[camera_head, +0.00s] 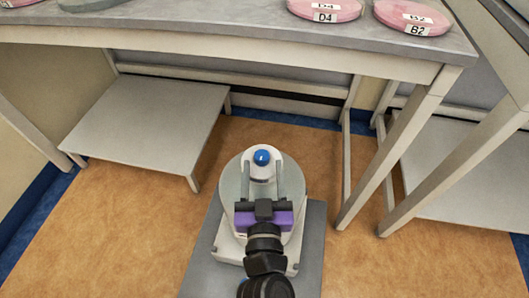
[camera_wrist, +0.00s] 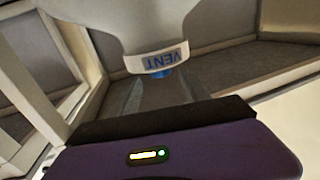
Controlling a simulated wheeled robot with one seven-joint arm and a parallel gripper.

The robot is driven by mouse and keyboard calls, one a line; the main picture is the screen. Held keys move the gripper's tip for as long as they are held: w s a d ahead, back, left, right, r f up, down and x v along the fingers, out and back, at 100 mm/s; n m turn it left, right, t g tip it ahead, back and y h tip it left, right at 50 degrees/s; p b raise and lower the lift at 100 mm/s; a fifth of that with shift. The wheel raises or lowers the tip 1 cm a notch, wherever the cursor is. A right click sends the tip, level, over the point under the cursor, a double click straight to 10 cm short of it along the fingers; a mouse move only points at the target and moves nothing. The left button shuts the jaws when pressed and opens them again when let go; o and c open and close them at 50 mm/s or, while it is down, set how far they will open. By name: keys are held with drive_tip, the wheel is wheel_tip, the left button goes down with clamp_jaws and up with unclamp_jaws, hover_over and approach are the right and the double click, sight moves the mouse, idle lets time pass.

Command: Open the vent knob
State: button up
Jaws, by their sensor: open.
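A round, pale grey vessel (camera_head: 234,192) has a white neck on top with a blue vent knob (camera_head: 261,157). In the wrist view the white collar with a VENT label (camera_wrist: 165,58) is near, and part of the blue knob (camera_wrist: 162,73) shows just below it. My gripper (camera_head: 262,167), with a purple body, is open over the vessel. Its two fingers lie left and right of the knob and neck. Whether they touch the neck I cannot tell. Part of the vessel is hidden under my gripper and arm.
The vessel stands over a grey surface (camera_head: 315,225). Beyond it is a bench (camera_head: 200,28) with pink labelled dishes (camera_head: 326,8) on top. A low table (camera_head: 150,115) stands at the left, and bench legs (camera_head: 410,150) at the right. Orange floor (camera_head: 150,225) is clear at the left.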

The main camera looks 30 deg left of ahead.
sight(262, 161)
drive_tip(key=shift+x, duration=2.35)
drive_tip(key=shift+a, duration=0.1)
clamp_jaws()
